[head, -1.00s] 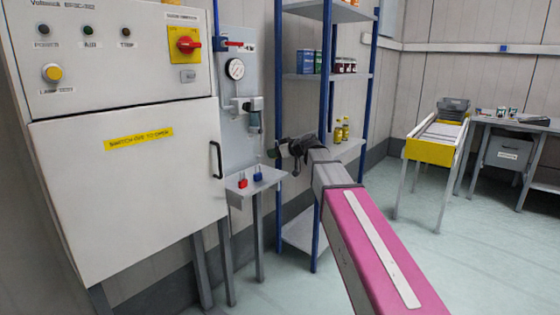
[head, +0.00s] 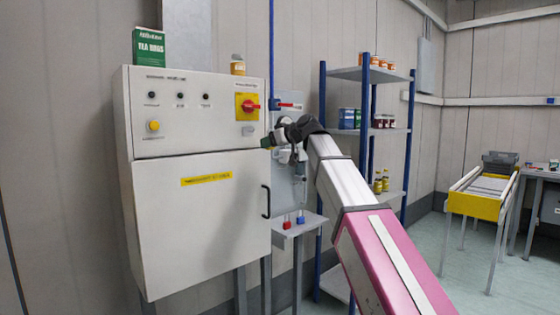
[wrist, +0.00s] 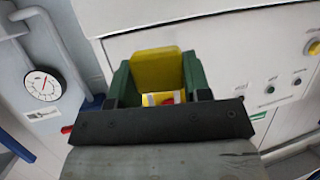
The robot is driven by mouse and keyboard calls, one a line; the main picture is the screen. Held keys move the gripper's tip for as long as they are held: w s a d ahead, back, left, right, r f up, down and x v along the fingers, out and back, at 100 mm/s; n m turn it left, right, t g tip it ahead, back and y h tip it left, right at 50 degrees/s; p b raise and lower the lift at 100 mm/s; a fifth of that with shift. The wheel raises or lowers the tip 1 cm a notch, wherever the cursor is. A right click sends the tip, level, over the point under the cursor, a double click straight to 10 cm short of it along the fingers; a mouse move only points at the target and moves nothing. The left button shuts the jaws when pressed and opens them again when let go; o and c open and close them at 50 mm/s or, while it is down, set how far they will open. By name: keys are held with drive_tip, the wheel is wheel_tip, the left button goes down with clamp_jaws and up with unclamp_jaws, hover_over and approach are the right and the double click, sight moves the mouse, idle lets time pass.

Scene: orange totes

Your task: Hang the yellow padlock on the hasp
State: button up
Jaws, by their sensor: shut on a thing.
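My gripper (head: 268,142) is in front of the upper right part of the grey cabinet, just below the red rotary switch. In the wrist view its green fingers (wrist: 158,82) are shut on the yellow padlock (wrist: 155,68), whose body fills the gap between them. The padlock's shackle cannot be made out. The red switch (head: 250,105) sits on a yellow plate on the cabinet front. A small grey plate (head: 249,130) is under it. I cannot clearly make out the hasp in either view.
The cabinet door (head: 200,215) has a black handle (head: 266,201). A pressure gauge (wrist: 42,86) and pipes are beside the cabinet. A small shelf (head: 300,225) holds a red and a blue padlock. A green tea box (head: 149,48) stands on top. A blue-posted rack (head: 322,150) is behind my arm.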

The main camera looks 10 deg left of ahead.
sight(247, 144)
drive_tip(key=shift+w+a+r, duration=0.2)
drive_tip(key=shift+w+a, duration=0.3)
drive_tip(key=shift+a, duration=0.65)
drive_tip(key=shift+w+a+r, duration=0.15)
drive_tip(key=shift+w+a, duration=0.4)
drive_tip(key=shift+a, duration=0.6)
drive_tip(key=shift+w+a+r, duration=0.2)
drive_tip(key=shift+w+a, duration=0.3)
drive_tip(key=shift+a, duration=0.65)
drive_tip(key=shift+w+a+f, duration=0.3)
drive_tip(key=shift+a+f, duration=0.05)
drive_tip(key=shift+f, duration=0.2)
drive_tip(key=shift+a+f, duration=0.1)
drive_tip(key=o, duration=0.9)
drive_tip(key=shift+o, duration=0.2)
drive_tip(key=shift+w, duration=0.1)
